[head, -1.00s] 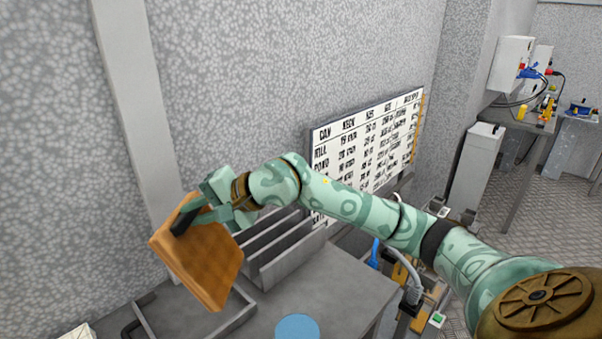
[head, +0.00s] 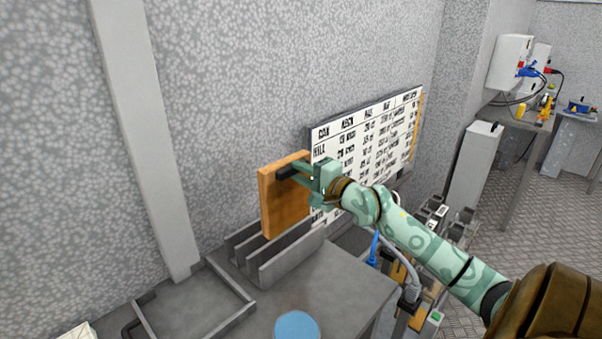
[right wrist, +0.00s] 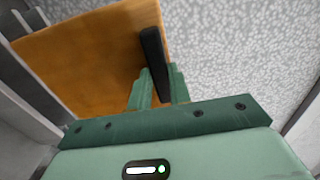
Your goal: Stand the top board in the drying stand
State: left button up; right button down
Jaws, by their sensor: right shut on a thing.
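The drying stand (head: 275,268) is a grey rack with upright plates and slots on the table. In the head view the board's lower edge is at the top of the rear plates. I cannot tell whether it is inside a slot or just above it. My left gripper is not in view.
A grey open frame (head: 243,298) lies on the table left of the stand. A blue disc (head: 297,326) is at the table's front. A white chart board (head: 372,145) stands against the wall behind my right arm. The grey tabletop (head: 335,285) right of the stand is clear.

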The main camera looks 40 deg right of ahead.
aim_at(291, 212)
jog(key=shift+f+b, duration=4.7)
jog(key=shift+f, duration=2)
jog(key=c, duration=1.2)
grip_release()
jog(key=shift+s+f, duration=0.1)
jog(key=s+d+p, duration=0.1)
jog(key=s+p, duration=0.1)
jog(key=s, duration=1.4)
jog(key=shift+d, duration=0.15)
jog(key=shift+s, duration=0.2)
